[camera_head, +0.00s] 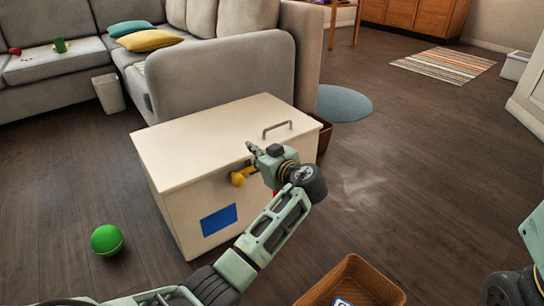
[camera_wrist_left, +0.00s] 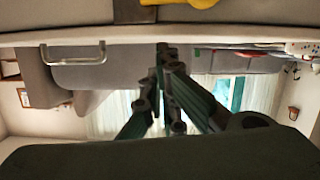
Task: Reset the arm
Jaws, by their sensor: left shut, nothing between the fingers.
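My left arm reaches in from the bottom of the head view. Its gripper (camera_head: 252,150) is at the front edge of the lid of a white chest (camera_head: 185,145), near the yellow latch (camera_head: 240,177). The gripper is shut and empty; I cannot tell whether it touches the chest. In the left wrist view its fingers (camera_wrist_left: 165,52) come together, with the chest's metal handle (camera_wrist_left: 72,54) at left and the yellow latch (camera_wrist_left: 190,3) at the top edge. The chest's lid looks shut. Part of my right arm shows at the right edge of the head view; its gripper is out of view.
A green ball (camera_head: 107,240) lies on the floor left of the chest. A brown wicker basket (camera_head: 385,284) stands at the bottom. A grey sofa (camera_head: 230,75) is behind the chest. The floor (camera_head: 430,150) to the right is mostly clear.

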